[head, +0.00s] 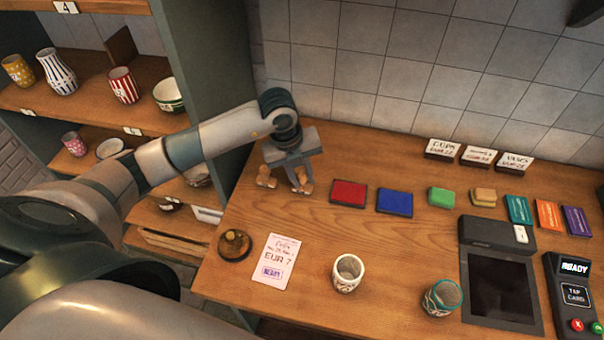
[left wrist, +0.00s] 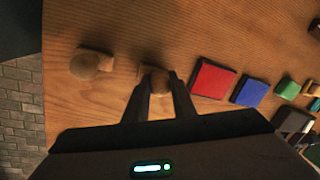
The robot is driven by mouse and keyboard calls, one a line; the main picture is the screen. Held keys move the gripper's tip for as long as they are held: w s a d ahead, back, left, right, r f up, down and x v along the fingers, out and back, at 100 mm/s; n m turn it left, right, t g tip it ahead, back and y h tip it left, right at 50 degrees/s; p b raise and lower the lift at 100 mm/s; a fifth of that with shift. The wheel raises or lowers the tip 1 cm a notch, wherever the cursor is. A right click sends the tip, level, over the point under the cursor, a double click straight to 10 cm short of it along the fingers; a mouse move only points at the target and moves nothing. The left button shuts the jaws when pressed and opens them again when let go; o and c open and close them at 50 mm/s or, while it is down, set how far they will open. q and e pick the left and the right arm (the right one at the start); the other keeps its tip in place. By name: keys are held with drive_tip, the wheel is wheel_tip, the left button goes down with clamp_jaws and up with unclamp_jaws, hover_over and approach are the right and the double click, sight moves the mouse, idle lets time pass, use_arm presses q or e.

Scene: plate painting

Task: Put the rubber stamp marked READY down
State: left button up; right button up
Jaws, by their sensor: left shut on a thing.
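My left gripper (head: 300,174) reaches down at the back left of the counter. It is shut on the wooden handle of a stamp (head: 303,185), which also shows between the fingers in the left wrist view (left wrist: 156,80). The held stamp looks upright and at or very near the counter top; I cannot tell whether it touches. Its marking is hidden. A second wooden-handled stamp (head: 266,179) stands just left of it, apart from the fingers, and shows in the left wrist view (left wrist: 90,63). My right gripper is out of view.
A red ink pad (head: 348,193) and a blue one (head: 395,202) lie right of the gripper. A price card (head: 276,262) with a purple READY print, a round wooden object (head: 234,245) and two cups (head: 348,272) are nearer. Shelves (head: 95,92) stand left.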

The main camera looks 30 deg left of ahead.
sight(294, 188)
use_arm(q)
drive_tip(key=shift+f, duration=0.1)
drive_tip(key=o, duration=0.8)
drive_tip(key=shift+o, duration=0.2)
drive_tip(key=shift+a+r+b, duration=0.1)
drive_tip(key=shift+r+b, duration=0.3)
drive_tip(key=shift+r, duration=0.25)
drive_tip(key=b+v, duration=0.4)
drive_tip(key=v, duration=0.7)
